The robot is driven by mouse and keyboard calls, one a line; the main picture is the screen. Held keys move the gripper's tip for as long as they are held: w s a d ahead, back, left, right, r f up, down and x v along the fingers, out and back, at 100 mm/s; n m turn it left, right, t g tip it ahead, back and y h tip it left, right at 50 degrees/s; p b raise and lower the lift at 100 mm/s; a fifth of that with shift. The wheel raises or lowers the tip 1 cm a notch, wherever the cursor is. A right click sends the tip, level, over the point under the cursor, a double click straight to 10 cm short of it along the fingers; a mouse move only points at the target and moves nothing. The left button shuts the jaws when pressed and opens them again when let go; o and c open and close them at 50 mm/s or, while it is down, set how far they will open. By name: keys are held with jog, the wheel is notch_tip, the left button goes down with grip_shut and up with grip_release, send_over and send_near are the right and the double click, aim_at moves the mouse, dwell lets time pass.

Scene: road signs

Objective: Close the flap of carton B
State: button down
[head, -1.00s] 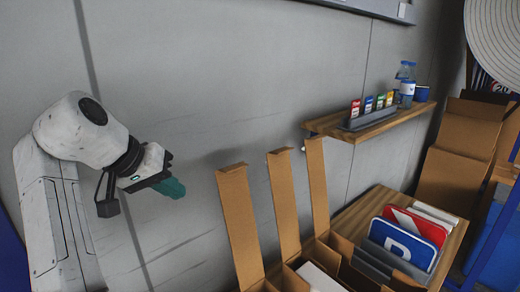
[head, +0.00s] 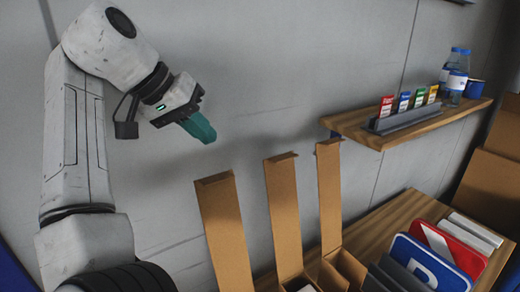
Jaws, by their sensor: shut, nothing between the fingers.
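Three narrow cardboard cartons stand side by side at the bottom centre, each with its long flap standing up, open. They show as a left flap (head: 224,232), a middle flap (head: 283,212) and a right flap (head: 329,190). No letters show on them, so I cannot tell which is carton B. The right carton (head: 346,266) is partly visible. The bodies of the others are mostly cut off by the bottom edge. My gripper (head: 203,130), with teal fingers, is shut and empty. It appears above and left of the flaps, apart from them.
A wooden wall shelf (head: 440,117) at the right holds a grey rack (head: 408,119) of coloured cards, bottles (head: 456,80) and a blue cup (head: 474,89). Below it, a wooden table (head: 385,223) carries a blue sign (head: 420,264) and a red sign (head: 452,246). Grey wall lies behind.

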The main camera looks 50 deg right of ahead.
jog(key=s+d+f+p, duration=0.1)
jog(key=s+d+f, duration=0.3)
jog(key=d+f, duration=0.4)
jog(key=shift+s+d+p, duration=0.15)
jog(key=shift+s+p, duration=0.15)
jog(key=shift+p, duration=0.1)
